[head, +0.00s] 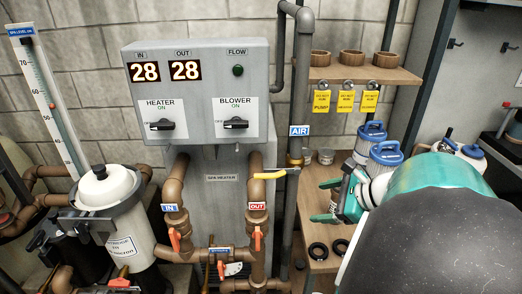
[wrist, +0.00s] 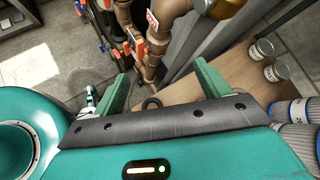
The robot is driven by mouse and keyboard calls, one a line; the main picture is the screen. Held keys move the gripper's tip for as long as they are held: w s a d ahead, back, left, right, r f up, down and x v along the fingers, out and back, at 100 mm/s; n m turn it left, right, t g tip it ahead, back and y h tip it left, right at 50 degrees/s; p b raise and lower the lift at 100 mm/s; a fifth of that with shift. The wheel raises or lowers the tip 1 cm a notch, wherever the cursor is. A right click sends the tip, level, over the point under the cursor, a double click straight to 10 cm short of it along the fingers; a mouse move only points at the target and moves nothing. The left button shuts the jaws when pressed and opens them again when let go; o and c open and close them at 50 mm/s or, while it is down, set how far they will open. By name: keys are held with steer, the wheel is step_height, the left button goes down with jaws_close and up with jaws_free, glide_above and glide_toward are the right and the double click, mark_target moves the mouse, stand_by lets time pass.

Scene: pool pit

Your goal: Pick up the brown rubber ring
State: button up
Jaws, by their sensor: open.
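Two dark rings lie flat on the lower wooden shelf in the head view, a left one (head: 318,251) and a right one (head: 341,247). Both look nearly black; I cannot tell which is the brown rubber ring. The right one is partly cut off by my arm. My gripper (head: 326,201) is open and empty, above and apart from the rings, with its green fingers pointing left.
A vertical grey pipe (head: 292,215) and a yellow valve handle (head: 271,175) stand close left of my gripper. An upper shelf (head: 365,76) holds wooden cups.

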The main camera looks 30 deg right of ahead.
steer(key=s+d+m+t+h, duration=0.2)
steer(key=s+d+m, duration=0.25)
steer(key=d, duration=0.25)
steer(key=s+d+m+t+h, duration=0.2)
steer(key=s+d+m, duration=0.25)
steer(key=d, duration=0.25)
steer(key=shift+m+h, duration=0.3)
steer(key=x, duration=0.9)
steer(key=f+x, duration=0.1)
steer(key=x, duration=0.4)
steer(key=shift+s, duration=0.1)
steer(key=c, duration=1.1)
steer(key=shift+o, duration=0.2)
